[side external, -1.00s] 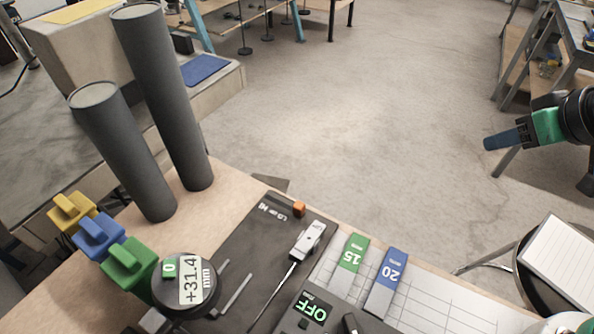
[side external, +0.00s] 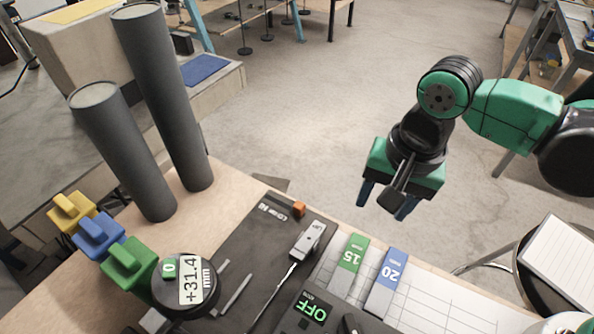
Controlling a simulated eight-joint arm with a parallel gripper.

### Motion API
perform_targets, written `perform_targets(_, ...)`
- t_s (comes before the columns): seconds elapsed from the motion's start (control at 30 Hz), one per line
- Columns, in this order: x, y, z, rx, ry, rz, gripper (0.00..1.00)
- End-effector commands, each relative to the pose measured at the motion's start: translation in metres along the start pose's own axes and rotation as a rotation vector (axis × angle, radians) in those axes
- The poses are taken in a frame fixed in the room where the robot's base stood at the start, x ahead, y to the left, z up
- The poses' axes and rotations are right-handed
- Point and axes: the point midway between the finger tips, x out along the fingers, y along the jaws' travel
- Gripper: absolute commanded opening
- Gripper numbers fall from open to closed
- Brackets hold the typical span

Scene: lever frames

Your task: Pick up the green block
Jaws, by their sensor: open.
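The green block (side external: 131,265) sits on the table at the lower left, with a raised grip on its top. It is next to a blue block (side external: 99,235) and a yellow block (side external: 72,212), in a diagonal row. My gripper (side external: 385,207) is at right of centre, fingers pointing down and spread apart, empty. It is well to the right of the green block and appears above the table's far edge.
Two tall grey cylinders (side external: 125,155) (side external: 165,95) stand behind the blocks. A dark panel (side external: 240,245) with a lever slider (side external: 308,240) and an OFF display (side external: 313,308) lies mid-table. Green 15 (side external: 351,253) and blue 20 (side external: 392,268) tags lie right of it.

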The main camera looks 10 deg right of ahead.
Motion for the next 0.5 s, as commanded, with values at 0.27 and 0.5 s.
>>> perform_targets(0.27, 0.024, -0.013, 0.033, 0.126, -0.030, 0.097, 0.53)
perform_targets(0.5, 0.050, -0.011, 0.034, 0.131, -0.030, 0.098, 0.53)
